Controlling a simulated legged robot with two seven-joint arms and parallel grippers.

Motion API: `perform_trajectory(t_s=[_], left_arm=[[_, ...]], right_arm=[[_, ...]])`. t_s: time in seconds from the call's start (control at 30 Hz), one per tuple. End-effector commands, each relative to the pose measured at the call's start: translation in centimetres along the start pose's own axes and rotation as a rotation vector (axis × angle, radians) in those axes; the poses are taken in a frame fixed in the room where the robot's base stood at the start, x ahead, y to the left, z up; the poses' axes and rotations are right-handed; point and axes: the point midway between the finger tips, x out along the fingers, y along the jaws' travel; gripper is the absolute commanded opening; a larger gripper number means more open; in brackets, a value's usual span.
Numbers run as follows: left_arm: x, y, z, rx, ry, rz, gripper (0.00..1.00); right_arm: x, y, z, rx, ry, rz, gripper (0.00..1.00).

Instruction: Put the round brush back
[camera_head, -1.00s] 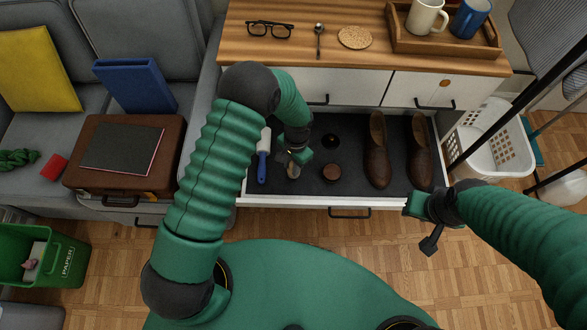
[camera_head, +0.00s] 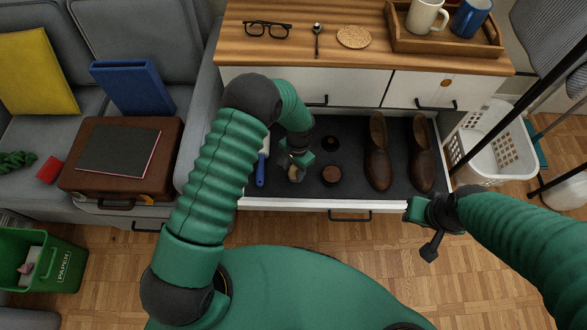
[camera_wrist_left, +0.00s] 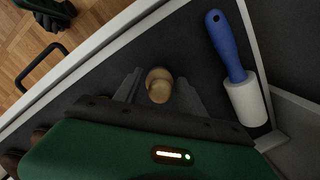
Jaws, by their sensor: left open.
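The round brush, with a pale wooden knob (camera_wrist_left: 158,84), lies in the open drawer (camera_head: 285,203). In the left wrist view the knob shows between the two fingers of my left gripper (camera_wrist_left: 159,92), which are open with dark gaps to either side. In the head view the brush (camera_head: 296,173) is partly hidden by my left gripper (camera_head: 294,163), which points down into the drawer. My right gripper (camera_head: 421,210) is at the drawer's front right corner; whether its jaws are open is unclear. Its arm end also shows in the left wrist view.
A blue-handled lint roller (camera_wrist_left: 232,65) lies left of the brush. A brown round tin (camera_head: 331,175), a dark round tin (camera_head: 331,143) and brown shoes (camera_head: 378,152) lie to the right. The wooden desktop (camera_head: 285,44) overhangs behind. Dark drawer floor is bare between the tins and shoes.

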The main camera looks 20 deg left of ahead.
Motion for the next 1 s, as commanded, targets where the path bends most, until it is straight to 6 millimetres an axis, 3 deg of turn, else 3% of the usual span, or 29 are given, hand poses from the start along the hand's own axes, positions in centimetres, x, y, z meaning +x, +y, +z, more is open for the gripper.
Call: perform_trajectory(t_s=[0.17, 0.5, 0.77, 0.87, 1.0], left_arm=[[-0.9, 0.0, 0.0, 0.0, 0.001, 0.0, 0.48], [-9.2, 0.0, 0.0, 0.001, 0.003, -0.001, 0.48], [-12.7, -0.1, 0.2, -0.007, 0.006, -0.002, 0.48], [-15.3, -0.2, 1.6, -0.054, 0.041, -0.011, 0.48], [-21.3, -0.1, 6.8, -0.205, 0.147, -0.03, 0.48]], right_arm=[[-0.5, 0.0, -0.1, 0.0, 0.0, 0.0, 0.31], [-3.7, 0.0, -0.9, 0.0, 0.0, 0.0, 0.31], [-4.5, 0.0, -1.1, 0.0, 0.0, 0.0, 0.31], [-4.5, 0.0, -1.1, 0.0, 0.0, 0.0, 0.31], [-4.5, 0.0, -1.1, 0.0, 0.0, 0.0, 0.31]])
